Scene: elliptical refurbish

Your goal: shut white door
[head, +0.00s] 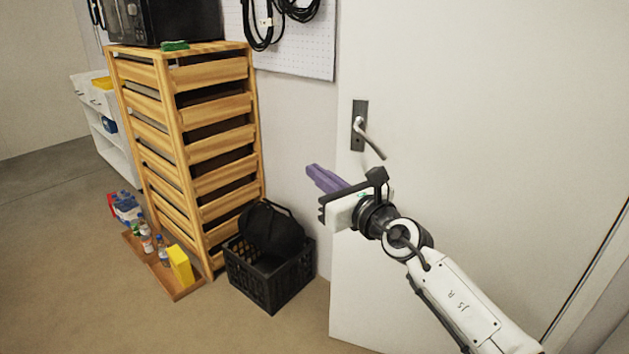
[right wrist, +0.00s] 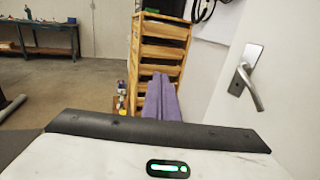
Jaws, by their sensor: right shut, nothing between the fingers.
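The white door (head: 480,130) fills the right of the head view and stands open, with its free edge beside the black crate. Its metal lever handle (head: 367,136) sits on a dark plate near that edge. The handle also shows at the right of the right wrist view (right wrist: 248,86). My right gripper (head: 314,175) has purple fingers, shut and empty. It is in front of the door, below and left of the handle, and appears apart from it. In the right wrist view the fingers (right wrist: 161,98) point toward the wooden rack. My left gripper is not in view.
A wooden slatted rack (head: 215,130) stands left of the door. A black crate (head: 270,279) with a dark item is on the floor between them. Bottles and a yellow box (head: 180,265) stand on a low board. Floor at the lower left is clear.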

